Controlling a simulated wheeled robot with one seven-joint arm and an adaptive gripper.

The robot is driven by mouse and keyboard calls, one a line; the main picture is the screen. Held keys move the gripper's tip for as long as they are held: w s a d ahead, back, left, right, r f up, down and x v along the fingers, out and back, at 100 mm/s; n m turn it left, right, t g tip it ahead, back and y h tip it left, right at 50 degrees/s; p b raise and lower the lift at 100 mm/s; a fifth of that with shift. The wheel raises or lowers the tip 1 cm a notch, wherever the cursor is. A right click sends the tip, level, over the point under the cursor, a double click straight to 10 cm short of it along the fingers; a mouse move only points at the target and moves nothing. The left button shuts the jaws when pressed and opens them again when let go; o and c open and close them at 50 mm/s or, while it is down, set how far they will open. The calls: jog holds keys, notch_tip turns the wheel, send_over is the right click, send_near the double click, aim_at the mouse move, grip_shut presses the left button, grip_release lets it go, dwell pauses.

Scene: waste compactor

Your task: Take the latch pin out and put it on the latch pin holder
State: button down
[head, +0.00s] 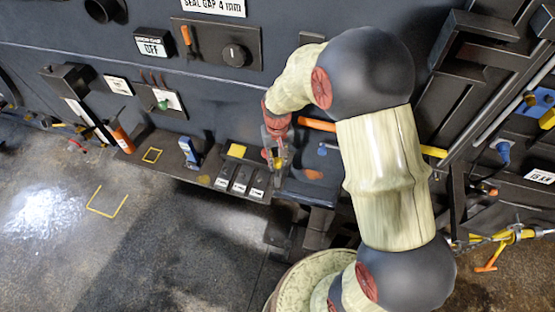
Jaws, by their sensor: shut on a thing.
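My gripper (275,155) is in the middle of the head view, pointing down in front of the dark machine wall, just right of a small ledge. It is shut on a small yellow-orange part (273,158), mostly hidden by the fingers. I cannot tell for sure whether this is the latch pin. A black tray (223,179) with several slots and white labels sits on the ledge, left of my gripper. I cannot tell whether it is the latch pin holder. An orange bar (316,125) shows just right of my gripper, partly behind my arm.
The ledge (165,172) runs left, with a blue part (188,152) on it. An orange-handled lever (123,140) is farther left. A knob panel (217,45) is above. Pipes and a blue fitting (502,150) are at right. The floor at lower left is mostly open.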

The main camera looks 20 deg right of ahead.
aim_at(277, 169)
jog(key=shift+f+b, duration=1.8)
jog(key=shift+f, duration=0.95)
dwell(0.3)
jog(key=c, duration=1.6)
grip_release()
jog(key=shift+o, duration=0.6)
jog(key=shift+c, duration=0.4)
jog(key=shift+r+p, duration=2.1)
jog(key=shift+r, duration=1.45)
